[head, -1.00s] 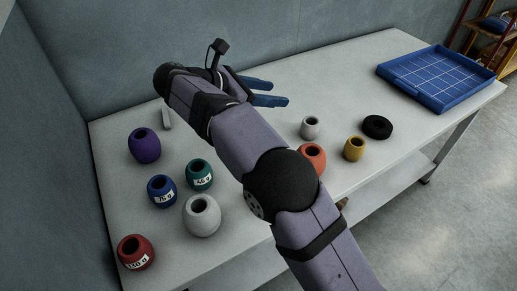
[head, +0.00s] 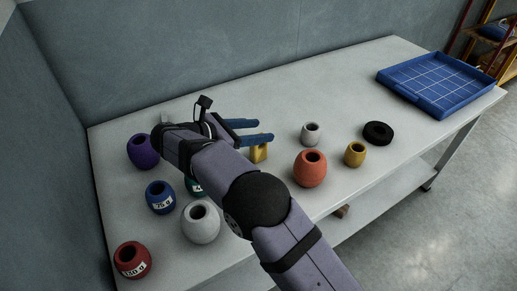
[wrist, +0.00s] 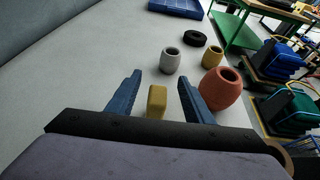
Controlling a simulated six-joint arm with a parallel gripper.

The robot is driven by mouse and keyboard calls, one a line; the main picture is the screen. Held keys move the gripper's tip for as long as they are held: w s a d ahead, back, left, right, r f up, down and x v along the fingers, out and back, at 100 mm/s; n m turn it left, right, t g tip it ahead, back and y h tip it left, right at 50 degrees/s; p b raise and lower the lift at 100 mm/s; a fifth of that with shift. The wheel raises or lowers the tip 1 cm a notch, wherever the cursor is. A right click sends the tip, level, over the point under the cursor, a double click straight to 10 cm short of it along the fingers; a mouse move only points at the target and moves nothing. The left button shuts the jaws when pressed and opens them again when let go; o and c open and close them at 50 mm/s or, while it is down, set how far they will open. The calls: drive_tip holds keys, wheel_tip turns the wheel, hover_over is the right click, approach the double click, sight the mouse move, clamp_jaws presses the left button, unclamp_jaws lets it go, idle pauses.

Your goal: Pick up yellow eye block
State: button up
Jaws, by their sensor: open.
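The yellow block (head: 259,154) stands on the table just below my gripper's fingers in the head view, partly hidden by the nearer finger. I cannot tell how far the fingers are above the table.
An orange pot (head: 310,170), a grey pot (head: 311,134), a small yellow pot (head: 355,154) and a black ring (head: 378,133) stand to the right. A blue tray (head: 437,82) lies at the far right. Several pots, including a purple one (head: 142,152), stand at left.

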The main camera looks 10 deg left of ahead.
sight(251, 149)
wheel_tip(251, 149, down, 7)
drive_tip(key=shift+r, duration=0.1)
idle(0.3)
drive_tip(key=shift+w+d, duration=0.1)
drive_tip(key=shift+x, duration=2.45)
drive_tip(key=shift+c, duration=0.6)
clamp_jaws()
